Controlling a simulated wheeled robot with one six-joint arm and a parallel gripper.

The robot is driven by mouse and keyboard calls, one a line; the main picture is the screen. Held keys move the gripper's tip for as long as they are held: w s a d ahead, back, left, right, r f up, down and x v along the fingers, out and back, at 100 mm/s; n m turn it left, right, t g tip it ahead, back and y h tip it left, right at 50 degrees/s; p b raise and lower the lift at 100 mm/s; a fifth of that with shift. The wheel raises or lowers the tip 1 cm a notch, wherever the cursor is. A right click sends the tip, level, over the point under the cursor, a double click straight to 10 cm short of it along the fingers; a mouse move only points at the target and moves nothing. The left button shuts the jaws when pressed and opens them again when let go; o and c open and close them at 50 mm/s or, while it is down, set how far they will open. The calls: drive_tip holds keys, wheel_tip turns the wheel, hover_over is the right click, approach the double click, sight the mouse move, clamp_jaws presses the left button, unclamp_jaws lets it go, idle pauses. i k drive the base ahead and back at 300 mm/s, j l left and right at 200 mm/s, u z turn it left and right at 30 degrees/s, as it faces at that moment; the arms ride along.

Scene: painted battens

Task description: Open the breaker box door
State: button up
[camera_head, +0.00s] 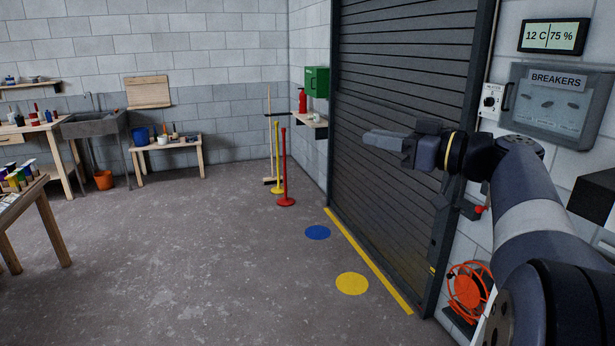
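The breaker box (577,79) is a grey box on the right wall with a "BREAKERS" label. Its door looks closed, and several dark switches show through the clear front. A dark handle (507,96) stands at the door's left edge. My gripper (368,138) is to the left of the box, in front of the dark roller shutter, pointing left and away from the box. It touches nothing that I can see. Its fingers are seen from the side, so I cannot tell whether they are apart. My forearm reaches up from the lower right, below the box.
A switch unit (491,101) is left of the box, and a display (553,36) is above. A black box (594,196) juts out below right. An orange cable reel (468,290) is low on the wall. The floor ahead is clear up to the posts (285,170).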

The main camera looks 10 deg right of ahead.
sight(559, 79)
drive_tip(key=i+z, duration=0.1)
drive_tip(key=i, duration=0.4)
drive_tip(key=i+j, duration=0.2)
drive_tip(key=i, duration=0.35)
drive_tip(key=i+j+z, duration=0.15)
drive_tip(key=i, duration=0.35)
drive_tip(key=i+l+z, duration=0.1)
drive_tip(key=i+z, duration=0.15)
drive_tip(key=z, duration=0.15)
drive_tip(key=i+z, duration=0.25)
drive_tip(key=z, duration=0.2)
drive_tip(key=i+z, duration=0.25)
drive_tip(key=z, duration=0.15)
drive_tip(key=i+j+z, duration=0.15)
drive_tip(key=z, duration=0.25)
drive_tip(key=i+z, duration=0.4)
drive_tip(key=i, duration=0.2)
